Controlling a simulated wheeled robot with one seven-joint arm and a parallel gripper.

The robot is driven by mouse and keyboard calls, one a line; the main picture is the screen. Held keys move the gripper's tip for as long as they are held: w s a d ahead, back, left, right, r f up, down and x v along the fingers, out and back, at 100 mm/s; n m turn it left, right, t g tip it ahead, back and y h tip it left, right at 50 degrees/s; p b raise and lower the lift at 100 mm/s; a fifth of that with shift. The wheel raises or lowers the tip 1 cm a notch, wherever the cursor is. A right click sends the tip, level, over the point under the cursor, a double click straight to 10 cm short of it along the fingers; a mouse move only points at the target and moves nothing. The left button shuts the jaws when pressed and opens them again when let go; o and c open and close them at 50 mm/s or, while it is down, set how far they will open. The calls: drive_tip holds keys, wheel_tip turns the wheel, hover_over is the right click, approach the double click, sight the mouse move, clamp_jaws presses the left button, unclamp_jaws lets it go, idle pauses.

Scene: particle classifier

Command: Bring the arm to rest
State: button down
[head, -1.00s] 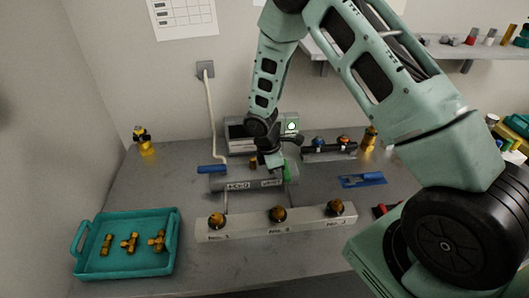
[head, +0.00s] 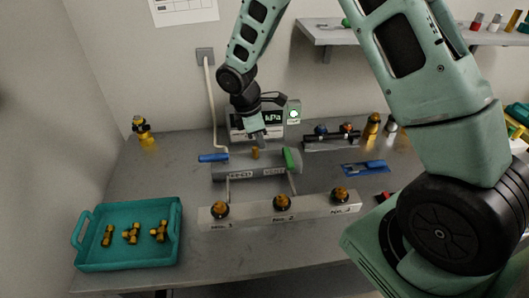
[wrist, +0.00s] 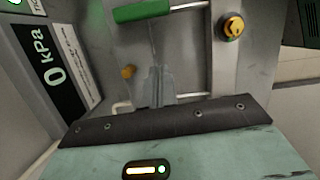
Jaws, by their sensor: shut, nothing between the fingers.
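My gripper (head: 260,143) hangs from the raised arm above the grey manifold (head: 240,173), near the display box at the back. Its fingers are shut and empty, and they show pressed together in the wrist view (wrist: 158,88). In the head view the fingertips are just behind and above the manifold's small brass fitting (head: 255,154); I cannot tell the exact gap. The green handle (head: 290,159) is right of the gripper, apart from it, and lies across the manifold. The blue handle (head: 213,157) is at the manifold's left end.
The display box (wrist: 50,68) reads 0 kPa. A pale block (head: 244,217) with three brass fittings stands in front. A teal tray (head: 90,265) with three brass fittings is at left. A blue tool (head: 365,169) lies right. A shelf (head: 325,35) overhangs the back right.

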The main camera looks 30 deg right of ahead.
drive_tip(key=shift+a+r, duration=0.15)
drive_tip(key=shift+r, duration=0.4)
